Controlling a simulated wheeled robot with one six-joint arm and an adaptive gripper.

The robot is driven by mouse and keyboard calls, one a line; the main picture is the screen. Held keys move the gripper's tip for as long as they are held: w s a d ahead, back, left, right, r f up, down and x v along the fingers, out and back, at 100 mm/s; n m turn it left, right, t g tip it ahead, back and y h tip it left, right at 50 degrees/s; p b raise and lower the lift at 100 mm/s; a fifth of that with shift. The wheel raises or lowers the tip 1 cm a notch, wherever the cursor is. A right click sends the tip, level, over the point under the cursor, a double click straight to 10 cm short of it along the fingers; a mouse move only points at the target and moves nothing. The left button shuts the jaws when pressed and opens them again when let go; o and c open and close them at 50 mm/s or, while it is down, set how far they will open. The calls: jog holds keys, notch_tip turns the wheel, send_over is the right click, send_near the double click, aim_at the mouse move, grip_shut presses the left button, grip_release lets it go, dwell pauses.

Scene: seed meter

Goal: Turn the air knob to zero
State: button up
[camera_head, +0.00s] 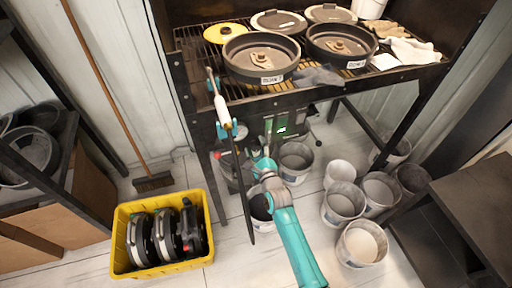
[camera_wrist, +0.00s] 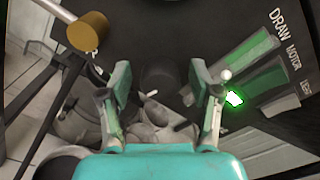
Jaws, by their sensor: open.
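The seed meter machine (camera_head: 283,125) stands under the rack, and a green light glows on it. In the wrist view its dark panel (camera_wrist: 150,25) fills the top. The panel has green bars and lettering that reads roughly "DRAW MOTOR". My gripper (camera_wrist: 161,80) is open, with its two teal-padded fingers apart and facing the panel. A dark rounded shape (camera_wrist: 160,77) lies between and beyond the fingers; I cannot tell whether it is the air knob. Nothing is clearly held. The knob's pointer and scale cannot be read. In the head view my arm hides part of the machine.
Dark round pans (camera_head: 262,57) sit on the rack (camera_head: 190,50) above. A white-handled tool with a yellow ring (camera_head: 222,111) hangs at its front. A yellow crate (camera_head: 123,240) holds discs at left. Several buckets (camera_head: 343,202) crowd the right. A green light (camera_wrist: 235,98) is near the right finger.

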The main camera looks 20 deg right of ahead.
jog(key=c, duration=1.2)
jog(key=shift+o, duration=0.2)
